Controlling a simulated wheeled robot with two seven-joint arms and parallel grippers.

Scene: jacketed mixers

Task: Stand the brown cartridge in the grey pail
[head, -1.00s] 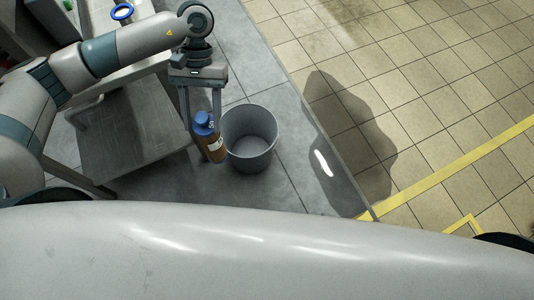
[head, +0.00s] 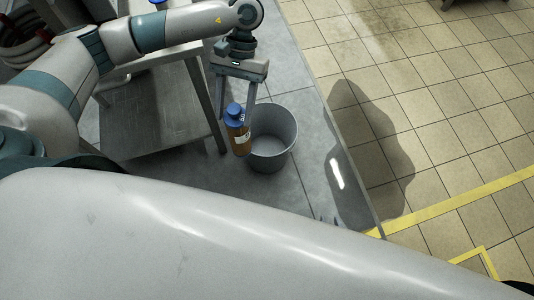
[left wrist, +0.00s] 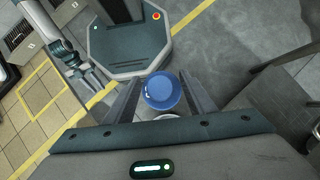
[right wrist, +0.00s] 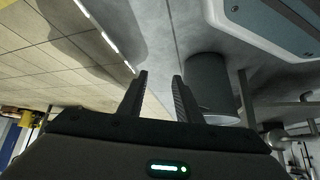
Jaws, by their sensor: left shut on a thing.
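The brown cartridge (head: 240,142) has a blue cap and a white label. My left gripper (head: 236,110) is shut on it near the cap and holds it roughly upright, slightly tilted. In the left wrist view the blue cap (left wrist: 161,90) shows between the fingers; the body below is hidden. The grey pail (head: 284,154) stands on the grey floor, open and apparently empty. In the head view the cartridge overlaps the pail's left rim; its height above the pail cannot be told. The pail also shows in the right wrist view (right wrist: 208,85). My right gripper (right wrist: 158,90) is open and empty.
A metal table with a lower shelf (head: 150,115) stands left of the pail, one leg close to the left gripper. Grey floor (head: 308,185) is free right of the pail, with a wet patch (head: 365,165) beyond. A yellow line (head: 460,198) crosses the tiles.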

